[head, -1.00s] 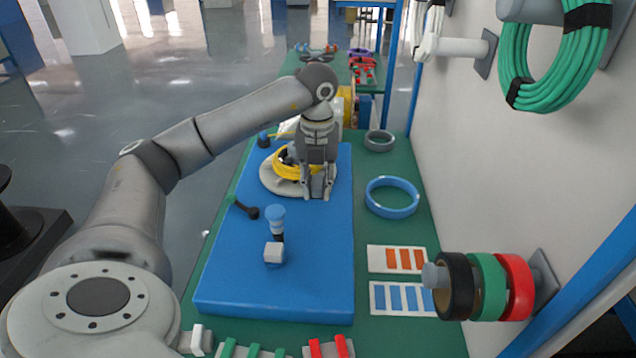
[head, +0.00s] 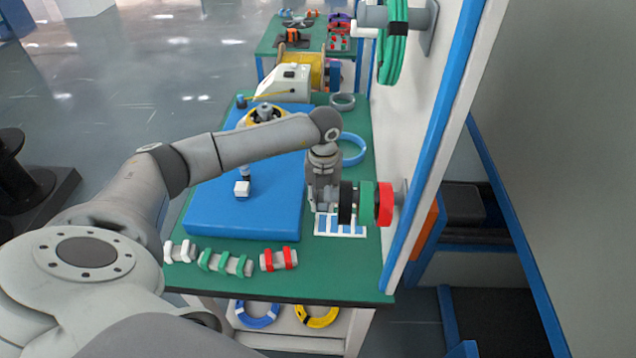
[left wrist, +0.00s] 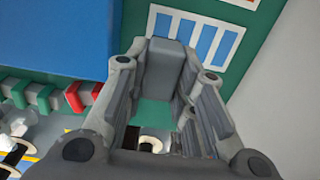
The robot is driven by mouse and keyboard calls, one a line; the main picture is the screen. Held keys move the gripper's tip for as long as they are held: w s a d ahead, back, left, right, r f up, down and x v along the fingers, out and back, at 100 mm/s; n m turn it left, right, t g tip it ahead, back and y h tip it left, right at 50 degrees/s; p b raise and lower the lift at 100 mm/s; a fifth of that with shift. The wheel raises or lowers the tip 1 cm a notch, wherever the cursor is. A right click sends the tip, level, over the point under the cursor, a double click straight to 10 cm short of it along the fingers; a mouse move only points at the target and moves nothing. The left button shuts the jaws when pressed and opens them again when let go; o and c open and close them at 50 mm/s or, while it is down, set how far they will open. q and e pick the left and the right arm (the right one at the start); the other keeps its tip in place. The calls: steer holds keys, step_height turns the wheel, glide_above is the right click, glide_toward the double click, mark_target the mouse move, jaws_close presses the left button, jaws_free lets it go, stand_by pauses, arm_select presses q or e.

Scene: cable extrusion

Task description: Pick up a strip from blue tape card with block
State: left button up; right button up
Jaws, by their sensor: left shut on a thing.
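The white blue tape card (head: 350,234) lies on the green table, partly hidden behind my left gripper (head: 322,208). It also shows in the left wrist view (left wrist: 240,61), ahead of the fingers, with several blue strips (left wrist: 204,40) in a row. I cannot tell whether the piece touches the card. The orange-strip card is hidden in the head view. My right gripper is not in view.
Black (head: 345,203), green (head: 367,206) and red (head: 384,203) tape rolls hang on a wall peg right beside my left gripper. Clips (head: 225,262) line the near edge. A blue ring (head: 352,150) lies behind.

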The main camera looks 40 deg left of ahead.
mark_target(322, 225)
arm_select(q)
steer(key=shift+d+f, duration=0.1)
steer(key=shift+f, duration=0.05)
steer(key=shift+a+f+b, duration=0.2)
steer(key=shift+f+b, duration=0.55)
steer(key=shift+f, duration=0.25)
step_height(322, 225, down, 4)
steer(key=b, duration=0.2)
steer(key=shift+d+r+b, duration=0.1)
steer(key=shift+r+b, duration=0.1)
steer(key=shift+b, duration=0.15)
steer(key=shift+f+b, duration=0.4)
steer(key=shift+f, duration=0.25)
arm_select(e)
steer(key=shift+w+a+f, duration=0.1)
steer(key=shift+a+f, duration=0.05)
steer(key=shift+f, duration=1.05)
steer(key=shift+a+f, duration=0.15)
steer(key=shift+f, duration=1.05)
arm_select(q)
steer(key=shift+f+b, duration=0.45)
steer(key=shift+f, duration=0.1)
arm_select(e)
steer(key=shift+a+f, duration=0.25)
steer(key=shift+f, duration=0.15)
arm_select(q)
steer(key=shift+s+f, duration=0.15)
steer(key=shift+f, duration=0.05)
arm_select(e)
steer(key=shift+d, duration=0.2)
